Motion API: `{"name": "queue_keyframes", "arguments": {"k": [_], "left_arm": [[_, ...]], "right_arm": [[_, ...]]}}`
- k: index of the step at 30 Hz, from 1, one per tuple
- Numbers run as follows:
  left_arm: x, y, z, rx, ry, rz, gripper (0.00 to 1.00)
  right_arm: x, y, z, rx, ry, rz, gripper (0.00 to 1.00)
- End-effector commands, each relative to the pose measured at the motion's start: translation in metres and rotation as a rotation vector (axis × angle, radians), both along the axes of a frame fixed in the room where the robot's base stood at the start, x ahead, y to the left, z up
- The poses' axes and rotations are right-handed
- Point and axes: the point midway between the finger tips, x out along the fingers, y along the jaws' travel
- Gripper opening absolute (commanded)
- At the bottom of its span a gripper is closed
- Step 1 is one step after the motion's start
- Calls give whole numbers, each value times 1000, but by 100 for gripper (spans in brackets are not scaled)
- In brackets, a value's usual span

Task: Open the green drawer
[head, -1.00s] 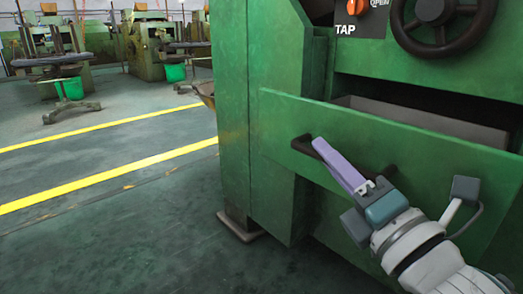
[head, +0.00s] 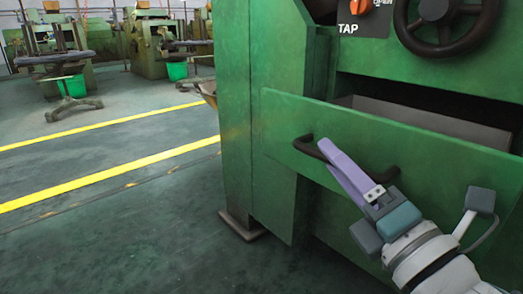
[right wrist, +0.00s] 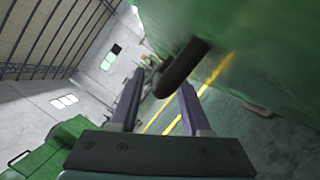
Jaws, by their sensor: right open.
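The green drawer (head: 285,125) stands part-way out of the green machine, with a gap behind its front and a grey inner wall showing. Its dark bar handle (head: 308,144) is on the drawer front; it also shows in the right wrist view (right wrist: 181,68). My right gripper (head: 328,148), with purple fingers, is at the handle and covers the middle of it in the head view. In the right wrist view the open fingers (right wrist: 160,95) have the rounded handle end between and just beyond their tips. Contact cannot be told. My left gripper is out of view.
A dark handwheel (head: 440,30) and an orange knob (head: 360,6) on a TAP plate sit above the drawer. Open floor with yellow lines (head: 110,172) lies to the left. Other machines and a green bucket (head: 75,86) stand farther back.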

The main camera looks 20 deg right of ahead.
Motion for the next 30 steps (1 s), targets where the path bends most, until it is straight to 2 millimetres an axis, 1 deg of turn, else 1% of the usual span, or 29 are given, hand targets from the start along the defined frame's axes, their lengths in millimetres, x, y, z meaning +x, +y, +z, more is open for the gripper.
{"name": "queue_keyframes", "arguments": {"k": [1, 6, 9, 12, 17, 30], "left_arm": [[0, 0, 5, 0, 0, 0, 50], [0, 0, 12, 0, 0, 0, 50], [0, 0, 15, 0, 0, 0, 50], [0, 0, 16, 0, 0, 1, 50], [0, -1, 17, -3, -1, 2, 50], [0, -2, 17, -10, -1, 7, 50]], "right_arm": [[-10, -1, -1, 1, 5, -1, 47], [-45, -3, -8, 2, 5, -1, 47], [-63, -4, -12, 0, 5, -2, 47], [-75, -5, -15, 1, 3, -1, 47], [-83, -6, -17, 0, 1, -1, 47], [-83, -6, -17, 0, 0, 0, 47]]}}
